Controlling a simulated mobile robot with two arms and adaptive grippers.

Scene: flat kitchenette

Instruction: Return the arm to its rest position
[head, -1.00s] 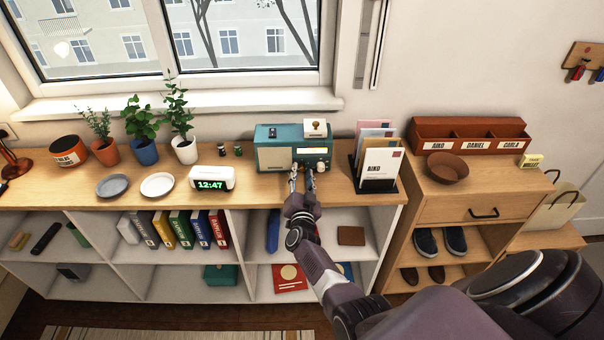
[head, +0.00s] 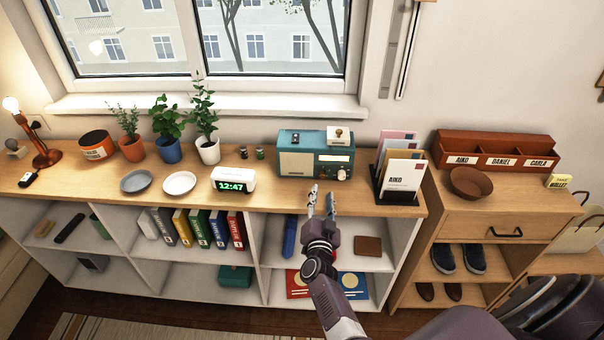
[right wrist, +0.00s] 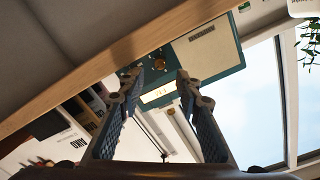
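My right gripper (head: 321,202) is in front of the long wooden sideboard (head: 260,187), near its front edge and below the teal radio (head: 315,157) in the head view. Its two fingers are apart with nothing between them. In the right wrist view the open fingers (right wrist: 158,85) point towards the radio (right wrist: 208,48), with the sideboard's edge crossing close by. The gripper is apart from the radio. My left gripper is not in view.
A letter rack (head: 400,170) stands right of the radio, and a digital clock (head: 233,180) to its left. Plates, potted plants and a lamp (head: 38,140) are further left. A shoe cabinet (head: 480,213) with a brown bowl (head: 472,182) stands at the right.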

